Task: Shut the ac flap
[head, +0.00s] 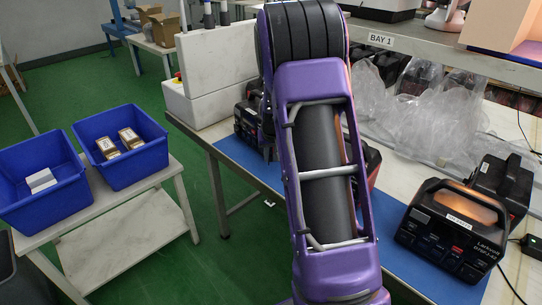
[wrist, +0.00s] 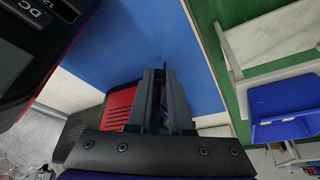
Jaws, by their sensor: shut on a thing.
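In the wrist view my gripper (wrist: 164,72) has its two dark fingers close together, shut on a thin dark piece. I cannot tell whether that piece is the ac flap. A red and black power station (wrist: 117,108) shows right beside and behind the fingers. Part of another red and black body, marked DC (wrist: 40,12), fills the upper left. In the head view my purple arm hides the gripper and much of the bench. A dark power station (head: 246,118) shows left of the arm, and a red-edged part (head: 372,165) shows right of it. No ac flap is clearly visible.
A labelled power station (head: 452,232) stands at the right of the bench on a blue mat (head: 245,157), with another dark unit (head: 503,185) behind it. Clear plastic bags (head: 440,120) lie at the back. Two blue bins (head: 150,172) stand on a side table at left.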

